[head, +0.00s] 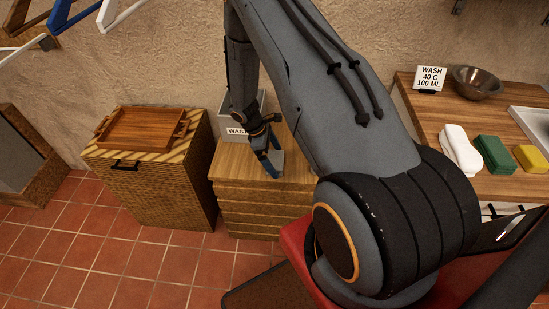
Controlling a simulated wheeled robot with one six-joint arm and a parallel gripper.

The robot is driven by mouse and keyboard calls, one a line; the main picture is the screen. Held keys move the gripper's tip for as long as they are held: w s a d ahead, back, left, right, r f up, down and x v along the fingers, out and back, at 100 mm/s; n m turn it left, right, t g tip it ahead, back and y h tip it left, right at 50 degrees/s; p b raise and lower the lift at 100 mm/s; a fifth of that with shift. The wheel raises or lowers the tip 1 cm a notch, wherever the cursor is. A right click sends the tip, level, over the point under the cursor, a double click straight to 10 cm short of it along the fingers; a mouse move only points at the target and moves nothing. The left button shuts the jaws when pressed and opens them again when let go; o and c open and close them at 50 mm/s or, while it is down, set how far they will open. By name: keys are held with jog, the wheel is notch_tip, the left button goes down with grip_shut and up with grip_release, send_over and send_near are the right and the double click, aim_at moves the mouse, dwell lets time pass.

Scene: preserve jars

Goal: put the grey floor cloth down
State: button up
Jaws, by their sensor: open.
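A small grey patch, which looks like the grey floor cloth (279,158), shows right at my gripper's fingertips, over the top of a slatted wooden chest (234,165). My gripper (271,164) points down there with its blue-tipped fingers open. The cloth seems to lie on the chest top beside or between the fingers; I cannot tell whether it touches them. My forearm hides the chest's right side.
A grey box labelled "WASH" (237,133) stands behind my gripper. A wicker hamper (150,180) bears a wooden tray (142,128) at left. A counter (430,117) at right holds a metal bowl (477,82), a white bottle (461,150) and green (494,154) and yellow (530,158) blocks.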

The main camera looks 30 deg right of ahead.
jog(key=b+v, duration=0.4)
jog(key=v, duration=0.8)
jog(key=s+a+r+m+t+y, duration=0.2)
jog(key=s+a+r+m, duration=0.3)
jog(key=s+r, duration=0.4)
jog(key=s+a+r+m+t+y, duration=0.1)
jog(key=s+a+r+m, duration=0.4)
jog(key=s+r, duration=0.4)
jog(key=shift+a+r+m+t+y, duration=0.4)
jog(key=shift+r+m, duration=0.2)
jog(key=shift+r, duration=0.05)
dwell(0.5)
